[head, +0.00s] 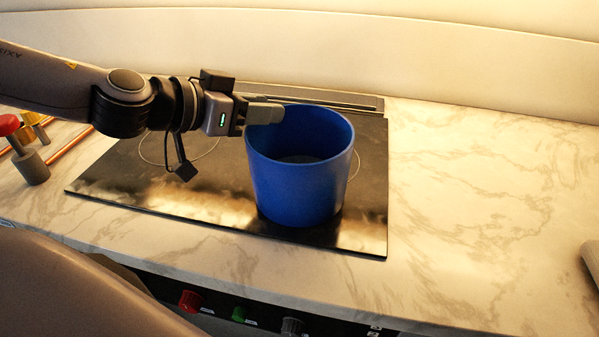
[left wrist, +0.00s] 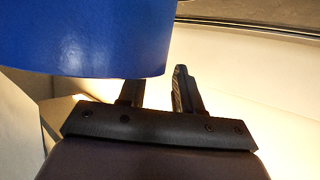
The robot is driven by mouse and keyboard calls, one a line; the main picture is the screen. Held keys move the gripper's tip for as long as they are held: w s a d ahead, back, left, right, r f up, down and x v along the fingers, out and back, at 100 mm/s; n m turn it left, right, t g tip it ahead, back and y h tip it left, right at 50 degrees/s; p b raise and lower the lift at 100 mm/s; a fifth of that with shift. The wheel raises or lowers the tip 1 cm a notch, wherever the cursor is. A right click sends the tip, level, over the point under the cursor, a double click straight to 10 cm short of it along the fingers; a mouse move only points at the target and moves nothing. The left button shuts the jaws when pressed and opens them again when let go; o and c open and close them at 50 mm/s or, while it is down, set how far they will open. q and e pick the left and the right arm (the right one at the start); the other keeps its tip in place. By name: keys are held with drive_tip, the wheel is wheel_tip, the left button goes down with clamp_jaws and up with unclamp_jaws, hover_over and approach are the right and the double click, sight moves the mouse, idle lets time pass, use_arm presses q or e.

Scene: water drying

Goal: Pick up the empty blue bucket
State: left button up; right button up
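The blue bucket (head: 300,185) stands upright on the black cooktop (head: 215,195) in the head view. Its inside looks empty, with a darker floor. My left gripper (head: 264,112) reaches in from the left, with its fingers at the bucket's upper left rim. In the left wrist view the bucket (left wrist: 85,35) fills the upper left and hides the end of one finger. The other finger stands apart to the right, with a gap between them, so the gripper (left wrist: 158,90) is open. Whether a finger touches the rim cannot be told. My right gripper is out of view.
A red-topped tap fitting (head: 10,125) and a grey cylinder (head: 31,167) stand at the far left. Marble counter (head: 470,180) lies clear to the right. A curved pale wall (head: 400,55) rises behind. Knobs (head: 190,300) line the front panel below.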

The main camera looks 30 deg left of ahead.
use_arm(q)
drive_tip(key=shift+w+d+f, duration=0.3)
drive_tip(key=shift+w, duration=0.3)
clamp_jaws()
drive_tip(key=shift+s, duration=0.1)
idle(1.1)
